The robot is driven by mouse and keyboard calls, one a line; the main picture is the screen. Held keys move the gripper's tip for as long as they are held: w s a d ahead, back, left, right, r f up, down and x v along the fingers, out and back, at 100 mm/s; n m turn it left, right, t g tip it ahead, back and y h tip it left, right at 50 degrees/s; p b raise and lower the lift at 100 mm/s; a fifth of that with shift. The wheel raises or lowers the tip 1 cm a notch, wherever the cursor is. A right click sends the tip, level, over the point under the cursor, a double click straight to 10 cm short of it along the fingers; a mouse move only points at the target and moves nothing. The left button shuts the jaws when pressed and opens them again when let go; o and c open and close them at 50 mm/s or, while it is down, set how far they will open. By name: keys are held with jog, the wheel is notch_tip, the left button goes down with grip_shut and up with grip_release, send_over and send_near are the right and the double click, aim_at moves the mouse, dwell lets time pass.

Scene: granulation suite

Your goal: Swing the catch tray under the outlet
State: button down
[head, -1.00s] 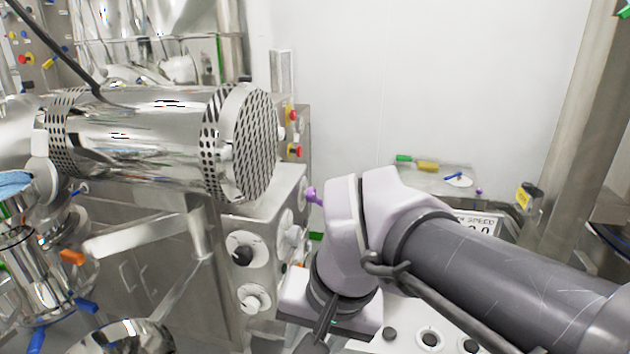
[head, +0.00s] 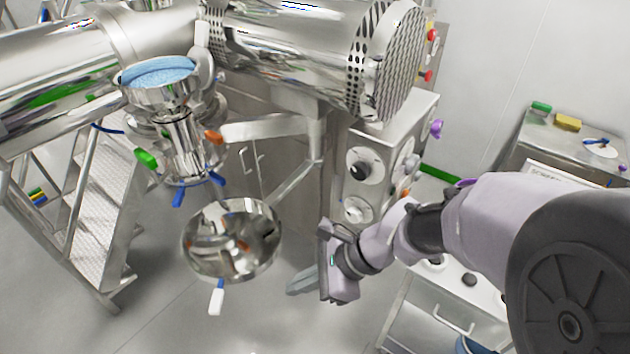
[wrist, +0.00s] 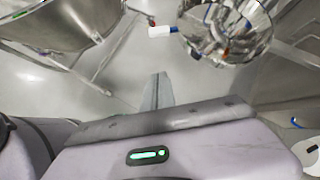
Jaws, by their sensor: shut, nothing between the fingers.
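The catch tray (head: 232,262) is a shiny round steel bowl in the middle of the head view. Its handle (head: 216,298), white with a blue neck, sticks out toward the front. The outlet (head: 182,145), a steel pipe with coloured clamp levers, stands up and left of the tray, which sits off to its right. My gripper (head: 292,286) is shut and empty, right of the handle and apart from it. In the wrist view my shut fingers (wrist: 158,84) point toward the tray (wrist: 235,45) and the white handle end (wrist: 162,31), with a gap between.
A perforated steel drum (head: 300,50) hangs above, beside a control cabinet (head: 375,150) with knobs. A bracket arm (head: 265,127) runs out from the cabinet side. Metal steps (head: 105,200) stand at the left. The floor in front of the tray is clear.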

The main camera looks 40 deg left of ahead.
jog(key=m+g+b, duration=0.1)
jog(key=b, duration=0.2)
send_near(220, 310)
notch_tip(220, 310, down, 5)
jog(key=a, duration=0.1)
jog(key=s+a, duration=0.2)
jog(key=shift+s+a+r, duration=0.15)
jog(key=shift+r, duration=0.15)
jog(key=shift+a, duration=0.1)
